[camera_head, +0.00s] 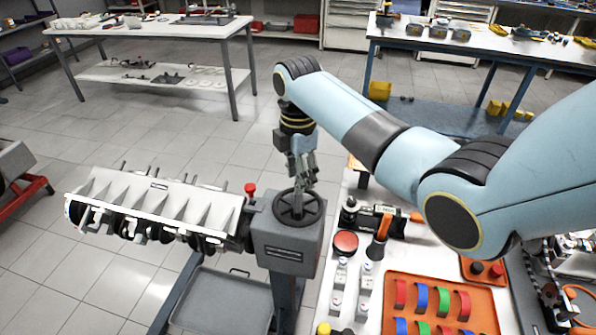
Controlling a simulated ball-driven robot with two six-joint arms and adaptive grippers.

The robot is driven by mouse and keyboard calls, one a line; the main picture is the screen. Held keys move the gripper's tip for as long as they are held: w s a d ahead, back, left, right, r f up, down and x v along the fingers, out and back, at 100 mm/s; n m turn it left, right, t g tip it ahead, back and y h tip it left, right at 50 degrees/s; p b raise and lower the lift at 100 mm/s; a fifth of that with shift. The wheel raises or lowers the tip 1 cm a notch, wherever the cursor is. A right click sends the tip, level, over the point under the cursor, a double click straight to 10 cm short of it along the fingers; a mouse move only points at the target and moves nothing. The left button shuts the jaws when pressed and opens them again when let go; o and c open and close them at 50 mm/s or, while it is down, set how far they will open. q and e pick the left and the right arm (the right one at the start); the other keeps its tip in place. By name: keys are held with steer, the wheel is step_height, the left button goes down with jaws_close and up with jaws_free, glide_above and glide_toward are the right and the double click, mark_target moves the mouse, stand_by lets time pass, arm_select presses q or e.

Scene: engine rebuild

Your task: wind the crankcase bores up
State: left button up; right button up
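The crankcase (160,207) is a pale metal casting held out to the left of a grey gearbox head (288,243) on a stand. Its ribbed side faces up, and dark round openings show along its lower front edge. A black handwheel (299,207) lies flat on top of the gearbox. My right gripper (303,182) points down over the handwheel, its fingertips at or just above the wheel. I cannot tell whether the fingers hold it. My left gripper is not in view.
A red knob (250,189) stands behind the gearbox's left side. An orange tray (440,306) with coloured bearing shells lies on the bench at right, near tools and a red button (345,243). A grey tray (222,302) sits low under the stand. Worktables stand behind.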

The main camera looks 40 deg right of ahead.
steer(key=m, duration=0.5)
steer(key=shift+m, duration=0.3)
steer(key=m, duration=0.5)
steer(key=shift+r, duration=0.1)
steer(key=m, duration=0.5)
steer(key=shift+m, duration=0.4)
steer(key=m, duration=0.4)
steer(key=shift+r, duration=0.1)
steer(key=m, duration=0.3)
steer(key=shift+m, duration=0.3)
steer(key=shift+w+f, duration=0.1)
steer(key=shift+f, duration=3.15)
steer(key=shift+c, duration=0.4)
jaws_close()
